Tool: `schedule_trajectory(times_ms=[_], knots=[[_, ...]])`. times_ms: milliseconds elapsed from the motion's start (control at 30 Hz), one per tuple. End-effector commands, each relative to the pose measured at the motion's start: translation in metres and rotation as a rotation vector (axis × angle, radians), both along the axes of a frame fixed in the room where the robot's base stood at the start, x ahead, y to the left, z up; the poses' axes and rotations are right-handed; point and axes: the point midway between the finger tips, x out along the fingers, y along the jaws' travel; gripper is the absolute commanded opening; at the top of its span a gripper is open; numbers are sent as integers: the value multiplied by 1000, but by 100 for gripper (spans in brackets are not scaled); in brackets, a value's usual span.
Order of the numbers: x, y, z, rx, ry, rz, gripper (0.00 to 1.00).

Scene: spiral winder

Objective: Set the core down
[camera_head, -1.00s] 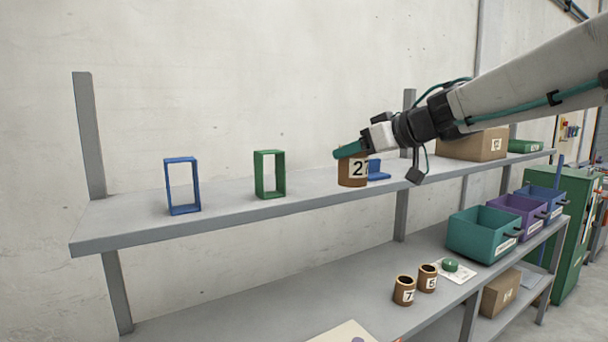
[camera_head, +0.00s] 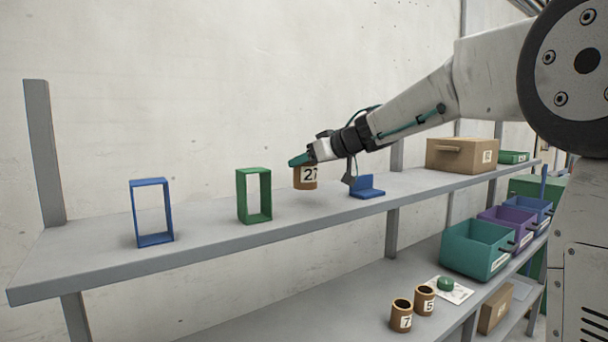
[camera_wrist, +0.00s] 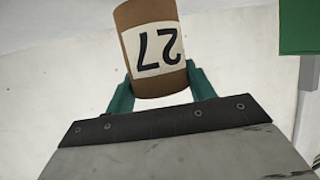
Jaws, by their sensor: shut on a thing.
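The brown core (camera_head: 306,178) has a white label reading 27, with the last digit partly cut off in the head view. My gripper (camera_head: 303,162) is shut on it and holds it upright above the upper shelf (camera_head: 330,215), between the green frame and the blue bracket. In the wrist view the core (camera_wrist: 140,27) sits between the two teal fingers (camera_wrist: 163,92), its label upside down. A gap seems to show between the core's bottom and the shelf.
A green frame (camera_head: 241,197) and a blue frame (camera_head: 134,213) stand left of the core. A blue bracket (camera_head: 368,192) and a cardboard box (camera_head: 462,157) are to the right. Below are cores 7 (camera_head: 402,315) and 5 (camera_head: 425,300) and a teal bin (camera_head: 470,250).

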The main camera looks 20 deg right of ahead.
Motion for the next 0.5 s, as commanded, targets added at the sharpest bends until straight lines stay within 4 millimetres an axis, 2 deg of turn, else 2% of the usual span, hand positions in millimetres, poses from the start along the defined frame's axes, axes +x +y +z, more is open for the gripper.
schedule_trajectory(times_ms=[133, 233, 400, 500], knots=[[15, 2, -1, 0, 0, 1, 31], [17, 2, -8, 1, 2, 0, 31], [17, 2, -31, 2, 3, 0, 31], [17, 2, -37, 2, 1, -1, 31]])
